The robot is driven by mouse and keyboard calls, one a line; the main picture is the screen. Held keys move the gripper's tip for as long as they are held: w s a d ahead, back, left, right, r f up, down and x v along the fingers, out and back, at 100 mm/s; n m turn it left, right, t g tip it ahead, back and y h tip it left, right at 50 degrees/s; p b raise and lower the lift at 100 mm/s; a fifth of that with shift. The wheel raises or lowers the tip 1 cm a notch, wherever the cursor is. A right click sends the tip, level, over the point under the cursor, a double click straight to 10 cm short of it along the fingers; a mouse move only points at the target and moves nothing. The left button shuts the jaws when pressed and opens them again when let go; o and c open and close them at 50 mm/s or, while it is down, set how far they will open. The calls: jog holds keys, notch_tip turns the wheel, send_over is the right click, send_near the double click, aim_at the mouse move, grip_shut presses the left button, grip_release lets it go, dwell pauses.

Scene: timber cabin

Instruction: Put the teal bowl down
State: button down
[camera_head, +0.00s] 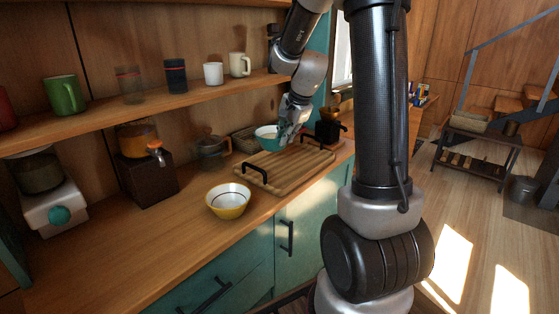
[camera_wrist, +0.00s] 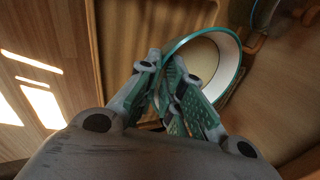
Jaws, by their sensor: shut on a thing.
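The teal bowl (camera_head: 265,132), with a pale inside, is at the back of the counter in the head view, just beyond the wooden board (camera_head: 262,181). My gripper (camera_head: 284,137) is at the bowl's right side. In the wrist view the bowl's teal rim (camera_wrist: 238,78) curves behind my fingers, and my gripper (camera_wrist: 166,66) is shut on the near part of its wall. My fingers hide part of the bowl. I cannot tell whether its base touches anything.
A yellow bowl (camera_head: 229,203) stands left of the board. A glass pot (camera_head: 211,151), a basket (camera_head: 244,141) and a black box (camera_head: 327,131) are near the teal bowl. Mugs stand on the shelf (camera_head: 150,108) above. Bare counter (camera_head: 130,235) lies at the front left.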

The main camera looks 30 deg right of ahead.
notch_tip(320, 180, down, 10)
jog(key=shift+w+r, duration=0.1)
jog(key=shift+r, duration=0.15)
jog(key=c, duration=1.6)
grip_release()
jog(key=shift+o, duration=0.2)
jog(key=a+v, duration=0.1)
jog(key=v, duration=1.1)
jog(key=s+a+r+n, duration=0.2)
jog(key=s+n, duration=0.3)
jog(key=s, duration=0.3)
jog(key=s+a+r+n, duration=0.2)
jog(key=s+n, duration=0.3)
jog(key=s, duration=0.3)
jog(key=s+a+r+n+h, duration=0.1)
jog(key=s+a+r+n, duration=0.1)
jog(key=s+n, duration=0.3)
jog(key=s+r, duration=0.1)
jog(key=s, duration=0.1)
jog(key=shift+s+a+r, duration=0.35)
jog(key=shift+s+r, duration=0.05)
